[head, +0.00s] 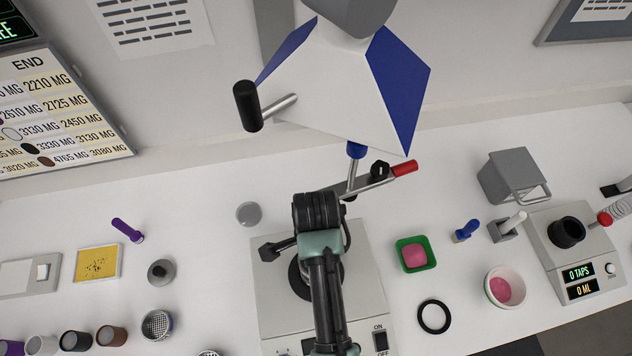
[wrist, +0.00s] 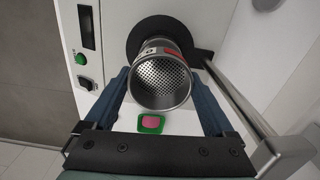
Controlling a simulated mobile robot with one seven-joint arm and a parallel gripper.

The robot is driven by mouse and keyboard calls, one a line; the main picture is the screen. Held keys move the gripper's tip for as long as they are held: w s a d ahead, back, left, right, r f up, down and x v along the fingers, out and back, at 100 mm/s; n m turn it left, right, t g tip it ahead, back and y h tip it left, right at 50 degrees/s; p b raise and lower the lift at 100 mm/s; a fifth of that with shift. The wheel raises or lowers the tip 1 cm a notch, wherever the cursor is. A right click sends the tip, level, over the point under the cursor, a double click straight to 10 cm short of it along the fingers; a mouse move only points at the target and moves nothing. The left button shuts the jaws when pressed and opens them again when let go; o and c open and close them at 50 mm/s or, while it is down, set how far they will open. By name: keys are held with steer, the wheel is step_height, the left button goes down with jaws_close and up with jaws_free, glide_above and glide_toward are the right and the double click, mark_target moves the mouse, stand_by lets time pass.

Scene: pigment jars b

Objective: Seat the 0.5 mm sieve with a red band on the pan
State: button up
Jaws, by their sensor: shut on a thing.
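The sieve (wrist: 160,80) is a metal cylinder with a perforated floor. In the wrist view a red patch and a pale label show on its far side wall. My gripper (wrist: 160,88) is shut on it, one blue finger on each side. Beyond the sieve is a round black plate (wrist: 135,38) on the white machine. I cannot tell whether the sieve touches anything below it. No pan can be made out there; the sieve hides that spot. In the head view my arm covers the sieve and part of the black plate (head: 299,284).
A metal bar (wrist: 237,98) passes close to my gripper's right side. A green tray with pink powder (head: 415,268) and a black ring (head: 433,317) lie right of the machine. Another sieve (head: 158,325) and several jars stand left. A white-and-blue hopper (head: 335,75) hangs behind.

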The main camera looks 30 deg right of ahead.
steer(key=shift+f+b, duration=0.55)
steer(key=shift+f, duration=0.7)
steer(key=shift+p, duration=0.9)
stand_by(0.7)
steer(key=shift+f+b, duration=0.65)
steer(key=shift+f, duration=0.35)
steer(key=o, duration=1.1)
steer(key=shift+o, duration=0.2)
step_height(320, 180, up, 12)
steer(key=shift+f+p, duration=0.25)
steer(key=shift+p, duration=0.35)
steer(key=shift+r+p, duration=0.75)
steer(key=shift+p, duration=0.05)
